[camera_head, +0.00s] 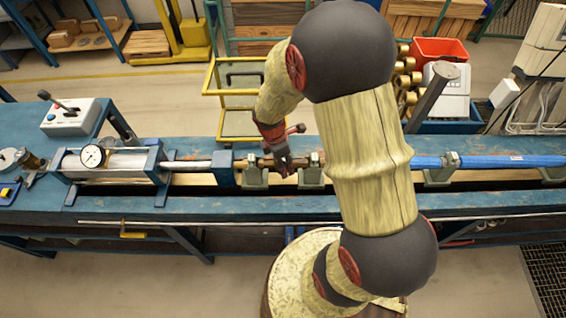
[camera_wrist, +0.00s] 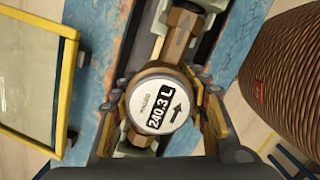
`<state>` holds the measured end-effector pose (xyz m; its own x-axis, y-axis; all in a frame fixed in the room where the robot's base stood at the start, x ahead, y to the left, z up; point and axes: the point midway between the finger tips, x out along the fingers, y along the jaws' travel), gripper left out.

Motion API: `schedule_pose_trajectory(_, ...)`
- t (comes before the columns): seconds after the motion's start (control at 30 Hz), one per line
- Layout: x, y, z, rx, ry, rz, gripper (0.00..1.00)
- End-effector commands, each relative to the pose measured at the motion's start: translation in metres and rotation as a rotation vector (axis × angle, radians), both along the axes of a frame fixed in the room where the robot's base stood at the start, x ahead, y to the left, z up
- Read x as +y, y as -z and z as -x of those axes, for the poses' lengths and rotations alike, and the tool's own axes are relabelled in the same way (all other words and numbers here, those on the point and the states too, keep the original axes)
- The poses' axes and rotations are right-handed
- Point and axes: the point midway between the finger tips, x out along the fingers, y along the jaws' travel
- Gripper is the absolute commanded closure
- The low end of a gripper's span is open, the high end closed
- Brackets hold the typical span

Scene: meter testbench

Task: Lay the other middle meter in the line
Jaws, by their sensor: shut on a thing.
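The meter (camera_wrist: 157,104) is a round brass body with a white dial reading 240.3 L and a black arrow. My gripper (camera_wrist: 160,115) is shut on it, one finger on each side of the body. Its brass ends run along the line over the cradles; one brass end (camera_wrist: 184,22) shows near the top of the wrist view. In the head view my gripper (camera_head: 283,163) is down at the line, between two grey-green cradles (camera_head: 255,176) (camera_head: 311,178), and mostly hides the meter. I cannot tell whether the meter rests fully on the cradles.
The blue bench (camera_head: 120,205) carries a clamp unit with a pressure gauge (camera_head: 93,156) at left. A blue pipe (camera_head: 510,161) lies at right. Behind stand a yellow-railed cart (camera_head: 240,92), several brass meters (camera_head: 405,80) and a red bin (camera_head: 440,50). My arm covers the bench's middle right.

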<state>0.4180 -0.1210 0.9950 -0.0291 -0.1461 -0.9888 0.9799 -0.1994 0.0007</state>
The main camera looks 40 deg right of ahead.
Motion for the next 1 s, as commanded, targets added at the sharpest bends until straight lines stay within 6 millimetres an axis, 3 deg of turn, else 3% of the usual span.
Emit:
schedule_pose_trajectory(0.2,-0.0003,-0.0003,-0.0010,-0.002,0.000,0.000,1.00)
schedule_pose_trajectory(0.23,-0.0003,-0.0003,-0.0010,-0.002,0.000,0.000,0.55)
schedule_pose_trajectory(0.6,-0.0001,0.0003,-0.0003,-0.001,0.000,0.000,0.34)
schedule_pose_trajectory(1.0,0.0001,-0.0032,0.0005,0.001,0.000,0.000,0.34)
